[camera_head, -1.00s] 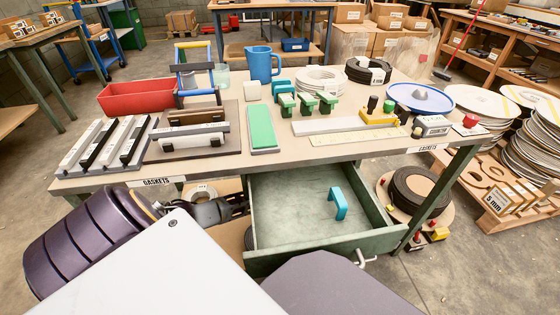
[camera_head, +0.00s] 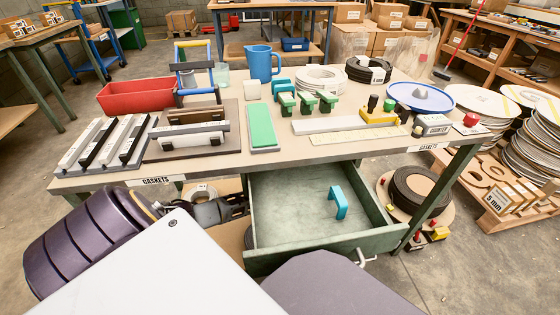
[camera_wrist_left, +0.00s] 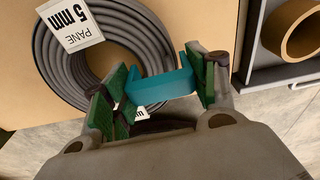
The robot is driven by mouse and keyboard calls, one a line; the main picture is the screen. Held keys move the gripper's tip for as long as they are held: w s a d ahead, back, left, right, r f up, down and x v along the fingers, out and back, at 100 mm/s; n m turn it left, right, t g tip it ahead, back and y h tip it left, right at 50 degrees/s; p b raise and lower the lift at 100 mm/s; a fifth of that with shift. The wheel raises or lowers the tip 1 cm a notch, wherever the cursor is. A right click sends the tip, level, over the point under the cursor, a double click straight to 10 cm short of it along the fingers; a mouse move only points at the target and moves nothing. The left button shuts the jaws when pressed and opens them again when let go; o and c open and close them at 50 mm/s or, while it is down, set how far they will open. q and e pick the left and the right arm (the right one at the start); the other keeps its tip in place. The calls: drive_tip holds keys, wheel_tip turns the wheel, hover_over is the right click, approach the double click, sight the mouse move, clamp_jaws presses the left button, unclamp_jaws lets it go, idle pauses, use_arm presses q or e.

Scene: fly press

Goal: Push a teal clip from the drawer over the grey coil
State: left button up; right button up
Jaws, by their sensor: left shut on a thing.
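In the left wrist view, my left gripper (camera_wrist_left: 160,88) is shut on a teal clip (camera_wrist_left: 160,87), held between its green pads. The clip covers the near right part of the grey coil (camera_wrist_left: 125,30), which lies on a tan board and bears a "PANE 5 mm" label. I cannot tell whether clip and coil touch. In the head view my left gripper (camera_head: 226,207) is low under the table, left of the drawer; the held clip is hidden there. Another teal clip (camera_head: 338,203) lies in the open drawer (camera_head: 290,215). My right gripper is not in view.
The drawer's left wall stands close beside my left gripper. A dark tray (camera_wrist_left: 262,75) with a brown ring (camera_wrist_left: 295,30) is at right in the wrist view. The table (camera_head: 225,170) overhangs the arm. A black coil (camera_head: 412,190) lies right of the drawer.

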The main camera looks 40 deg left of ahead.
use_arm(q)
drive_tip(key=shift+f, duration=0.15)
drive_tip(key=shift+f+b, duration=0.25)
drive_tip(key=shift+b, duration=0.05)
idle(0.6)
drive_tip(key=shift+f, duration=0.25)
idle(0.4)
drive_tip(key=shift+f+b, duration=0.25)
drive_tip(key=shift+b, duration=0.1)
idle(0.4)
drive_tip(key=shift+f, duration=0.25)
idle(0.4)
drive_tip(key=shift+f+b, duration=0.25)
drive_tip(key=shift+b, duration=0.05)
idle(0.4)
drive_tip(key=shift+f, duration=0.25)
idle(0.5)
drive_tip(key=shift+f, duration=0.25)
idle(0.5)
